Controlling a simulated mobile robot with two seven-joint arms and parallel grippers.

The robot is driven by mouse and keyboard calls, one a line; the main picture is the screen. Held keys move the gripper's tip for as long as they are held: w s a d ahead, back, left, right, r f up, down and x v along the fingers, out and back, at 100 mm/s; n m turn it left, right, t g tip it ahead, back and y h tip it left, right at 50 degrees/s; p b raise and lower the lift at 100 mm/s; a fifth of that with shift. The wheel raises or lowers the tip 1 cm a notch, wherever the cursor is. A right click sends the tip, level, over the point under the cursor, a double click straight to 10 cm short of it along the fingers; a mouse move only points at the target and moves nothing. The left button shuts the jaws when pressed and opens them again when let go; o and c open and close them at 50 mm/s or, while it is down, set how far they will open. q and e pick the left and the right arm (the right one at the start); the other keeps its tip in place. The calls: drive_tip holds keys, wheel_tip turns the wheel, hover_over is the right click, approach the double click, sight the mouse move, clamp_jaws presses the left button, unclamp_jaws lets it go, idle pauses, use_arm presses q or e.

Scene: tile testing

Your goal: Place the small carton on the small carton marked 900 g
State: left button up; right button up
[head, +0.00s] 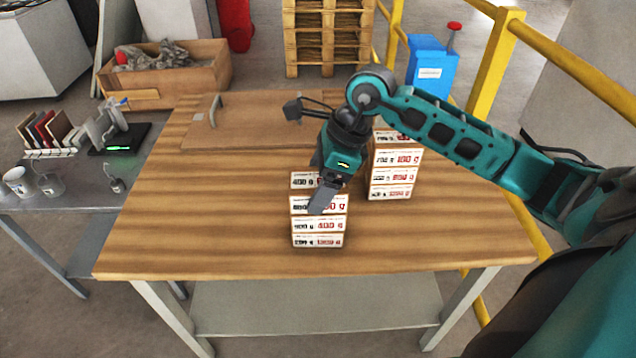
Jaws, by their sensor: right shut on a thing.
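Small white cartons with red and dark print stand in two stacks on the wooden table (200,235). The front stack (318,240) is near the middle; the other stack (390,192) is behind it to the right. The print looks upside down and is too small to read surely. My right gripper (325,198) points down at the top of the front stack, shut on a small carton (300,205) there. Its finger covers part of the carton fronts. I cannot tell whether the held carton touches the one below. My left gripper is out of view.
A brown board (245,135) with a handle lies at the table's back. A grey side table (55,195) with mugs and tile samples stands left. A wooden crate (185,85) and a yellow railing (493,65) are beyond. The table's left and front right are clear.

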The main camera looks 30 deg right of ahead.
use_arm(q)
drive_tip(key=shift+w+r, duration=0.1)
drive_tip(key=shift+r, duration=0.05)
use_arm(e)
drive_tip(key=shift+f, duration=0.15)
drive_tip(key=o, duration=1.3)
drive_tip(key=shift+r, duration=0.25)
drive_tip(key=p+v, duration=0.1)
drive_tip(key=v, duration=0.9)
drive_tip(key=shift+s+d+r, duration=0.1)
drive_tip(key=shift+d+r, duration=0.1)
drive_tip(key=shift+r, duration=0.05)
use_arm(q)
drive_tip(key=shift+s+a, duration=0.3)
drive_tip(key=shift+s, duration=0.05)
use_arm(e)
drive_tip(key=shift+s+d+r, duration=0.15)
drive_tip(key=shift+r, duration=0.4)
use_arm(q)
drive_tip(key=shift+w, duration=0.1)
